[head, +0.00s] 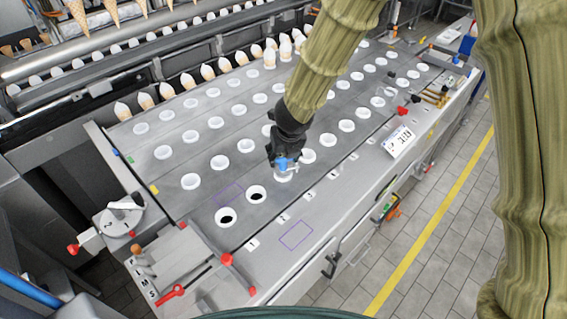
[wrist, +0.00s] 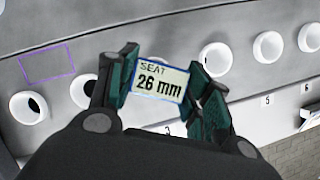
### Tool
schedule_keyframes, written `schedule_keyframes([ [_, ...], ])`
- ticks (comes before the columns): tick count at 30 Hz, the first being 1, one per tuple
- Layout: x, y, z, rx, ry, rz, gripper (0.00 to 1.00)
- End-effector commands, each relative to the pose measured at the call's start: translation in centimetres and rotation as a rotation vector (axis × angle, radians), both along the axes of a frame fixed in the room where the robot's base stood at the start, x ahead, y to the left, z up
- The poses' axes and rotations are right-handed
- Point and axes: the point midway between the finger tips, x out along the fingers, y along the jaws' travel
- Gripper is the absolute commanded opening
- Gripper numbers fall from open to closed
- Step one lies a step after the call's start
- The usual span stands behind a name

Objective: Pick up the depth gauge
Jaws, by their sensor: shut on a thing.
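The depth gauge (wrist: 160,80) shows in the wrist view as a small block whose pale, blue-edged face reads "SEAT 26 mm". It lies between the two dark green finger pads of my gripper (wrist: 167,88), which is shut on it. In the head view my gripper (head: 284,152) points down over the grey plate, and a blue part of the gauge (head: 282,163) shows at its tips. A white ring (head: 283,175) is right below the gauge; I cannot tell whether they touch. The gauge's lower part is hidden.
The grey plate (head: 180,225) carries rows of white rings. Two rings with dark holes (head: 256,195) are left of my gripper, near a purple outlined rectangle (head: 230,194). Filled cones (head: 208,72) line the back.

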Motion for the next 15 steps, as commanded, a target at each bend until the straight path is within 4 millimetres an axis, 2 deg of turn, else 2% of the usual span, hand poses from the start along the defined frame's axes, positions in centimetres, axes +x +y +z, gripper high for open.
schedule_keyframes([
  [7,0.0,0.0,1.3,-0.003,-0.001,0.0,0.0],
  [15,0.0,0.0,5.6,0.0,-0.001,0.0,0.0],
])
